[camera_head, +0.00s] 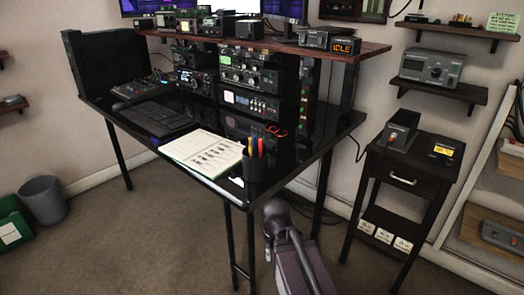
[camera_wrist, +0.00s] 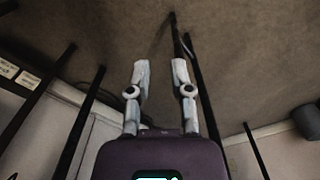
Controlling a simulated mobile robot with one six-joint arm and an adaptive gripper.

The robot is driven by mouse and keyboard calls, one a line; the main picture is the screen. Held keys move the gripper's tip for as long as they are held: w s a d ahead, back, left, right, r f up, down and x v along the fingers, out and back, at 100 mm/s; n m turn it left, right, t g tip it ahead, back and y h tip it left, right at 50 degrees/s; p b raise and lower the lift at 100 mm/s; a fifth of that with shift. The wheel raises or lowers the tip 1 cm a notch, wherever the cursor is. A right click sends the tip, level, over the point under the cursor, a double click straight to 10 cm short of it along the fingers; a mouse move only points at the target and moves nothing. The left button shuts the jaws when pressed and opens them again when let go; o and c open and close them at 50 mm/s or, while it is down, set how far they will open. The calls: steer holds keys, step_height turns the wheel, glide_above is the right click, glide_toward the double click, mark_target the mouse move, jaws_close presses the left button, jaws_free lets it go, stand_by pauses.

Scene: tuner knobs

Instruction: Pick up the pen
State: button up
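Several pens (camera_head: 251,147), with yellow, red and dark ones among them, stand upright in a black cup (camera_head: 257,171) at the front right part of the desk, beside an open notebook. I cannot tell which one is meant. My gripper (camera_wrist: 160,68) shows in the wrist view with its two pale fingers apart and nothing between them. It faces the floor and the table legs, and no pen shows in that view. In the head view my arm is at the bottom centre, below and in front of the desk corner; the fingers are not clearly seen there.
The black desk (camera_head: 208,180) carries an open notebook (camera_head: 203,152), a keyboard (camera_head: 155,118) and stacked radios (camera_head: 251,75) under a wooden shelf. A small dark side table (camera_head: 417,165) stands to the right. A grey bin (camera_head: 44,199) is at far left. Open floor lies in front.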

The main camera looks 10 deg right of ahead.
steer(key=w+r+p, duration=0.3)
steer(key=r+p, duration=3.3)
steer(key=r, duration=0.1)
step_height(320, 180, up, 5)
steer(key=n+p, duration=0.5)
steer(key=n, duration=0.5)
glide_above(260, 151)
steer(key=shift+w+d+r+n, duration=0.2)
steer(key=shift+w+n, duration=0.1)
steer(key=shift+n, duration=0.6)
steer(key=shift+f, duration=0.1)
step_height(260, 151, down, 8)
steer(key=b, duration=0.8)
steer(key=shift+f, duration=0.25)
steer(key=shift+f+b, duration=0.1)
steer(key=shift+b, duration=0.25)
steer(key=shift+w+f+b, duration=0.1)
steer(key=shift+f+b, duration=2.4)
steer(key=shift+f, duration=0.05)
